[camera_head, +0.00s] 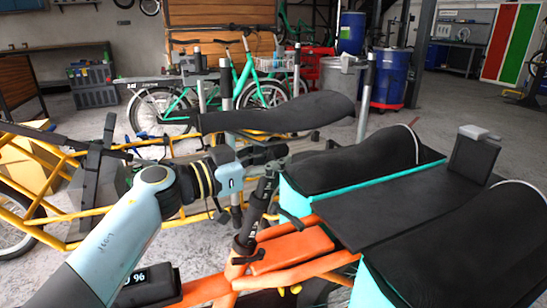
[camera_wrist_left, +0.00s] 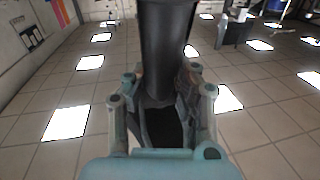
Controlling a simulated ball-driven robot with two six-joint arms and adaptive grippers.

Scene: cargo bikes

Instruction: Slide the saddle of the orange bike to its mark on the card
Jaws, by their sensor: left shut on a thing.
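The long black saddle (camera_head: 275,112) of the orange bike (camera_head: 290,252) lies nearly level across the middle of the head view. A dark post (camera_head: 257,208) rises from the orange frame towards it, leaning a little right. My left gripper (camera_head: 265,152) is just below the saddle, shut around the top of the post. In the left wrist view a dark upright piece (camera_wrist_left: 167,50) stands between the fingers of my left gripper (camera_wrist_left: 162,100). The fingers hide the join of post and saddle. I cannot make out the card or its mark. My right gripper is not in view.
A yellow bike frame (camera_head: 75,210) stands at left. A green bike (camera_head: 240,75), blue barrels (camera_head: 393,75) and a dark crate (camera_head: 92,85) stand behind. Open floor (camera_head: 450,115) shows at back right.

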